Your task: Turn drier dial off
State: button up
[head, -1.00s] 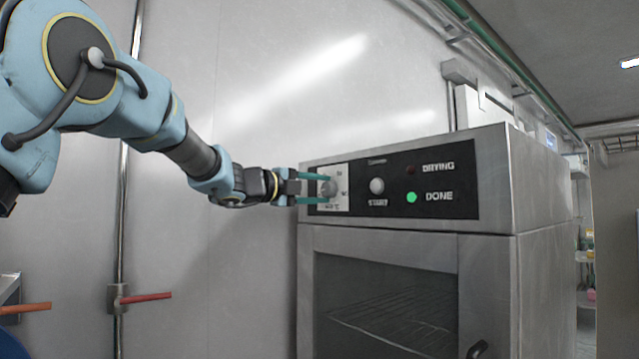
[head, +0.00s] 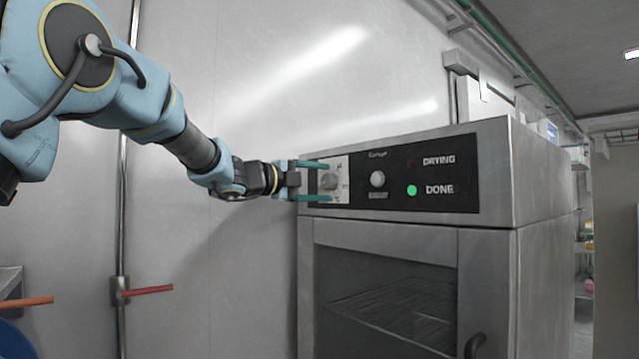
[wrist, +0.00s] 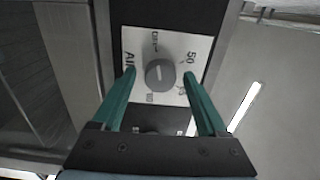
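The drier (head: 380,290) is a steel cabinet with a black control panel (head: 445,205) on its upper front. Its round grey dial (head: 328,181) sits on a white label plate at the panel's left end. The dial also shows in the wrist view (wrist: 159,75), with a light pointer line and printed marks around it. My gripper (head: 318,181) is in front of the dial. Its two teal fingers (wrist: 160,82) are spread, one on each side of the dial, with a visible gap to it. Nothing is held.
A second round knob (head: 377,179) is right of the dial. A green lamp (head: 411,190) beside "DONE" is lit; the lamp beside "DRYING" is dark. A wall pipe with a red handle (head: 147,290) stands at the left.

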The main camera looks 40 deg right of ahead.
jog(key=shift+o, duration=0.2)
jog(key=a+b, duration=0.3)
jog(key=a, duration=0.7)
jog(key=shift+w+a+b, duration=0.3)
jog(key=shift+a+b, duration=0.1)
